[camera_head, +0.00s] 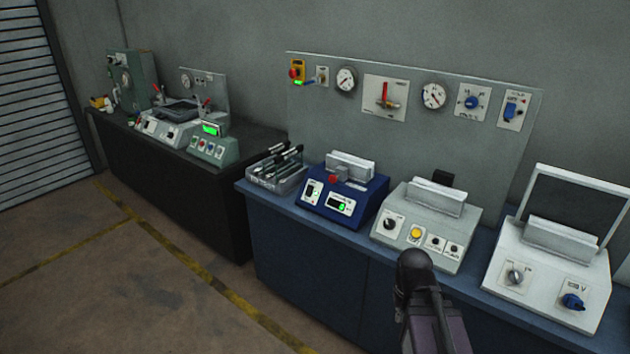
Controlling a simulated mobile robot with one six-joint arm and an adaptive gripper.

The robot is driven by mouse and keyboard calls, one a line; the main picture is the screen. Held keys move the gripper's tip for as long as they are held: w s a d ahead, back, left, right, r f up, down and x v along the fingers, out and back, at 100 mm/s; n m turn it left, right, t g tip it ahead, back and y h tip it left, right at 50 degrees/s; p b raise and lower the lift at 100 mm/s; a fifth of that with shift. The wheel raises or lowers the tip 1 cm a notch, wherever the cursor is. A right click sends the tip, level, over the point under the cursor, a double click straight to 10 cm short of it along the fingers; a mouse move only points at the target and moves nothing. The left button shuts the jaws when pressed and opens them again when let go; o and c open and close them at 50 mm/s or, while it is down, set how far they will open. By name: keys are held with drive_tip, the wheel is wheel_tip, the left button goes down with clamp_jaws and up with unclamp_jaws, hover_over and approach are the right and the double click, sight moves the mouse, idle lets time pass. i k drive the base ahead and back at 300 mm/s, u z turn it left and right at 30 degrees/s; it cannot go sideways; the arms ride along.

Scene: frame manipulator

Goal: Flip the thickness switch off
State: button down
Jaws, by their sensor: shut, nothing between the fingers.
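No label that reads thickness is legible, so I cannot tell which switch it is. A blue bench unit (355,190) has a dark switch (311,190) at its left and a dark panel with a green light (340,205). A grey unit (447,213) beside it has a dark knob (390,224), a yellow button (416,233) and small dark controls. A white unit (520,258) at right has a grey knob and a blue knob (572,301). A dark part of my arm rises at the bottom, in front of the grey unit. My gripper's fingers do not show.
The blue bench (290,240) carries these units and a tray of tools (276,172). A grey panel (300,125) behind holds gauges, a red lever (385,98) and blue switches. A black bench (190,195) with more devices stands at left. Floor is clear at lower left.

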sight(310, 188)
drive_tip(key=z, duration=0.15)
drive_tip(key=i, duration=0.85)
drive_tip(key=u, duration=0.4)
drive_tip(key=i, duration=0.7)
drive_tip(key=u, duration=0.45)
